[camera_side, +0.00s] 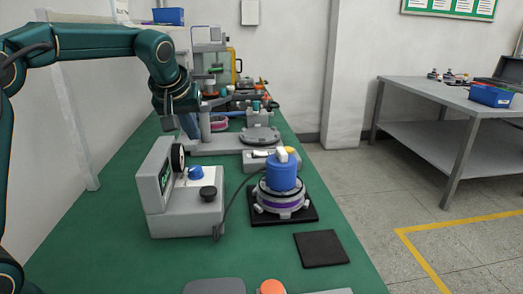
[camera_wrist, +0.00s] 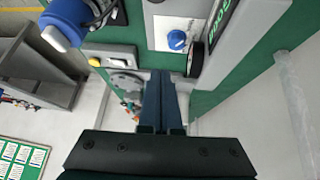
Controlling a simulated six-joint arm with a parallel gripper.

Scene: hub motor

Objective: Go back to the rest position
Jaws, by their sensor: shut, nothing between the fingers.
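My gripper (camera_side: 169,122) hangs from my dark green arm at the upper left of the side view. It is above the green bench, behind and above the grey tester box, touching nothing I can see. In the wrist view my gripper's fingers (camera_wrist: 160,78) are together with nothing between them. The purple-banded hub motor (camera_side: 282,205) sits on a black square pad with a blue cylinder (camera_side: 281,173) on top. The blue cylinder also shows at the upper left of the wrist view (camera_wrist: 68,18), well away from the fingers.
The grey tester box (camera_side: 184,215) has a dial, a blue knob and a black knob. A dark square pad (camera_side: 321,249) lies bare at the front right. Several fixtures, including a grey stand (camera_side: 205,148), crowd the bench's back. A grey side table (camera_side: 440,95) stands right.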

